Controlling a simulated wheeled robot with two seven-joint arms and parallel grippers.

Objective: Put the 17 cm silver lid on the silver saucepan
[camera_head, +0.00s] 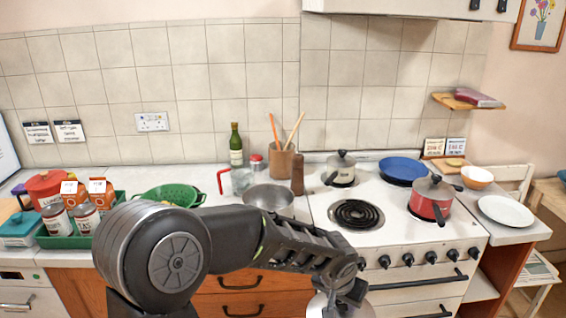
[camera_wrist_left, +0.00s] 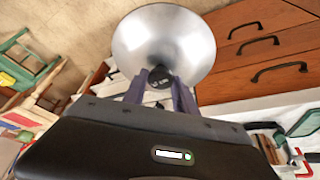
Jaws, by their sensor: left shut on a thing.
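My left gripper (camera_head: 346,293) is shut on the knob of a round silver lid (camera_head: 325,306), held low in front of the oven, at the bottom of the head view. In the left wrist view the lid (camera_wrist_left: 190,42) shows its shiny face, with the dark knob between the fingertips (camera_wrist_left: 159,80). A silver-grey saucepan (camera_head: 341,174) stands on the back left of the hob; its dark handle points forward, and a lid with a black knob appears to be on it. A silver, open bowl-like vessel (camera_head: 268,198) stands on the counter; I cannot see a handle on it. My right gripper is not in view.
A red lidded pan (camera_head: 430,200) and a blue pan (camera_head: 404,169) are on the right of the hob. The front left coil burner (camera_head: 357,214) is bare. A green bottle (camera_head: 236,146), utensil pot (camera_head: 280,163) and brown mill (camera_head: 297,175) stand behind the bowl.

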